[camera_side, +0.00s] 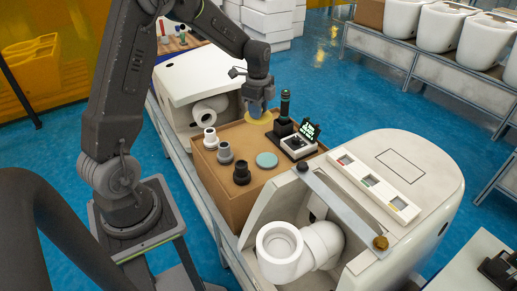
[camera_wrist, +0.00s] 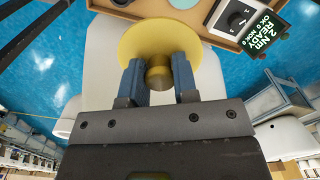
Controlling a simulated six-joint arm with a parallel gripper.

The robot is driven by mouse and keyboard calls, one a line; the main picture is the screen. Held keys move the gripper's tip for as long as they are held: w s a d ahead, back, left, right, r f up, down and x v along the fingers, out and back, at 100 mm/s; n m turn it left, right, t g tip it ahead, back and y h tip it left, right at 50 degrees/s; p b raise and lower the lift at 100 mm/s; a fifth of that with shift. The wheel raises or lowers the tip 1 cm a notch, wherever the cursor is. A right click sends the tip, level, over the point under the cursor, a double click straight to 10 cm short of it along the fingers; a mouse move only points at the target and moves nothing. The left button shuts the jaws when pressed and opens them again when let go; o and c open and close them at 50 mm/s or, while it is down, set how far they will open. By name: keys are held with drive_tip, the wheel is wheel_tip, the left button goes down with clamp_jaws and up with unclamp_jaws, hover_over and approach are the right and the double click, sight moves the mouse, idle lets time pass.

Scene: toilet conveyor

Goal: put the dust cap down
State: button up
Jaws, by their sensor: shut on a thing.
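The dust cap (camera_wrist: 135,42) is a round yellow disc with a brass-coloured knob in the middle. In the wrist view my gripper (camera_wrist: 159,78) has its two blue-padded fingers on either side of that knob, shut on it. In the side view the yellow cap (camera_side: 260,118) shows under my gripper (camera_side: 257,108), over the far edge of the brown box top. I cannot tell whether the cap touches the box.
The brown box (camera_side: 237,214) bears a white fitting (camera_side: 211,139), a grey fitting (camera_side: 225,153), a black fitting (camera_side: 242,173), a teal disc (camera_side: 266,160) and a black device with a lit sign (camera_side: 309,129). White toilets stand at both ends of the box.

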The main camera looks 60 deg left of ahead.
drive_tip(key=s+a+f+n, duration=0.25)
drive_tip(key=a+f, duration=0.35)
drive_tip(key=a, duration=0.4)
drive_tip(key=s+a+f+n, duration=0.1)
drive_tip(key=s+a+f, duration=0.2)
drive_tip(key=a+f, duration=0.5)
hover_over(249, 143)
wheel_tip(249, 143, down, 4)
drive_tip(key=shift+f, duration=0.1)
drive_tip(key=shift+w+f, duration=0.1)
drive_tip(key=shift+f, duration=1.95)
drive_tip(key=shift+f, duration=0.15)
drive_tip(key=o, duration=0.9)
